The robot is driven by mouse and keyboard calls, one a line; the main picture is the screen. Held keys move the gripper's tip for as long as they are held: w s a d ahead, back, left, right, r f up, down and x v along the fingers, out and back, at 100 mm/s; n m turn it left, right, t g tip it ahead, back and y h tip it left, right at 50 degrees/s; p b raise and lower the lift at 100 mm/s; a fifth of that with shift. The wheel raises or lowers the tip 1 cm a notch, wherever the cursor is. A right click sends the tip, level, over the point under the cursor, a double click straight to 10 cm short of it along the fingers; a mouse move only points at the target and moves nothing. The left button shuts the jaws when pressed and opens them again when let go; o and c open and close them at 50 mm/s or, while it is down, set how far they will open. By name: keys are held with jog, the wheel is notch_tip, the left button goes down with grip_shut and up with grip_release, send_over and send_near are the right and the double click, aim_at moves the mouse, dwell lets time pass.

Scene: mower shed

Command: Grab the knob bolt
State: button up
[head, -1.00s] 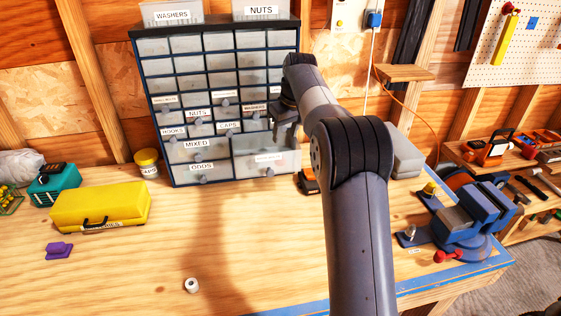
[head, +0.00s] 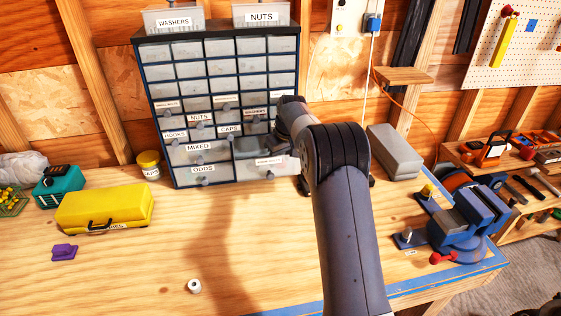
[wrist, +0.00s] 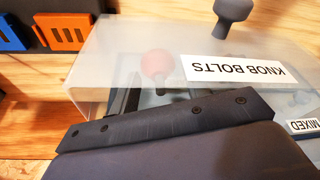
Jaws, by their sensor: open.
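The knob bolt (wrist: 158,66) shows in the wrist view as a red ball-shaped head, blurred behind the translucent front of the drawer labelled KNOB BOLTS (wrist: 140,40). That drawer is at the cabinet's lower right in the head view (head: 270,161), where the bolt cannot be made out. My gripper (wrist: 160,98) is open, with its dark body across the bottom of the wrist view and its fingers partly seen through the plastic close to the red head. Whether the fingers touch the bolt is hidden. In the head view my arm covers most of the gripper.
The drawer cabinet (head: 148,112) stands at the back of the bench. A yellow case (head: 105,207) lies left, a grey box (head: 394,152) and a blue vise (head: 465,220) right. A small white piece (head: 194,286) lies at the front. The bench's middle is clear.

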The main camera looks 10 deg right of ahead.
jog(key=shift+c, duration=0.4)
jog(key=c, duration=0.7)
jog(key=shift+r, duration=0.1)
